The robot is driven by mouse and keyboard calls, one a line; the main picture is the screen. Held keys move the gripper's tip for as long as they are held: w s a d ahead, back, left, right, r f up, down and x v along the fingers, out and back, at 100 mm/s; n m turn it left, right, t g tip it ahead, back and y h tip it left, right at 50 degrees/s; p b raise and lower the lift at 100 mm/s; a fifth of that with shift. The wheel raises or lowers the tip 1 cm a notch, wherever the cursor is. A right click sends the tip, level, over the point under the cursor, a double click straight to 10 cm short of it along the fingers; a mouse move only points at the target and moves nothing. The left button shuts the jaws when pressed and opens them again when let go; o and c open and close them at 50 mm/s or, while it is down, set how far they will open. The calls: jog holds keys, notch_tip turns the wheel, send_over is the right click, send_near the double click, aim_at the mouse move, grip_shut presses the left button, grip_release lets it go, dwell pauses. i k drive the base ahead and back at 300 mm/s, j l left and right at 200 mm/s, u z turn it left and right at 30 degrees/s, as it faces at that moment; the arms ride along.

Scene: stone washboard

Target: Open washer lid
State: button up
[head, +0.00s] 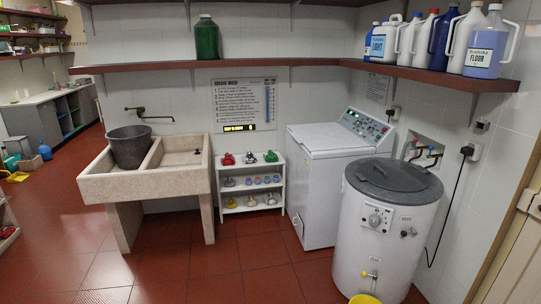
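A white top-loading washer (314,192) stands against the back wall, right of centre. Its flat white lid (328,137) looks shut, and a control panel (366,127) with buttons rises at its rear right. In front of it and to the right stands a round white washer (378,245) with a dial on its front. Its round grey lid (391,180) lies shut on top and has a raised handle. The round washer hides part of the top-loader's right side. My gripper is not in view.
A stone washboard sink (150,183) holding a dark bucket (129,148) stands left. A small white shelf (252,204) is between sink and washers. A wall shelf (440,78) with several bottles runs above. A yellow bucket (365,299) sits low in front. Red floor (215,270) is clear.

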aim_at(323, 137)
jog(key=i, duration=1.8)
jog(key=i+j+z, duration=0.1)
jog(key=i, duration=1.65)
jog(key=i+j+z, duration=0.1)
jog(key=i+z, duration=0.15)
jog(key=i, duration=0.15)
jog(key=i+j+z, duration=0.2)
jog(key=i, duration=0.15)
jog(key=i+j+z, duration=0.25)
jog(key=i+l, duration=0.1)
jog(key=i, duration=0.05)
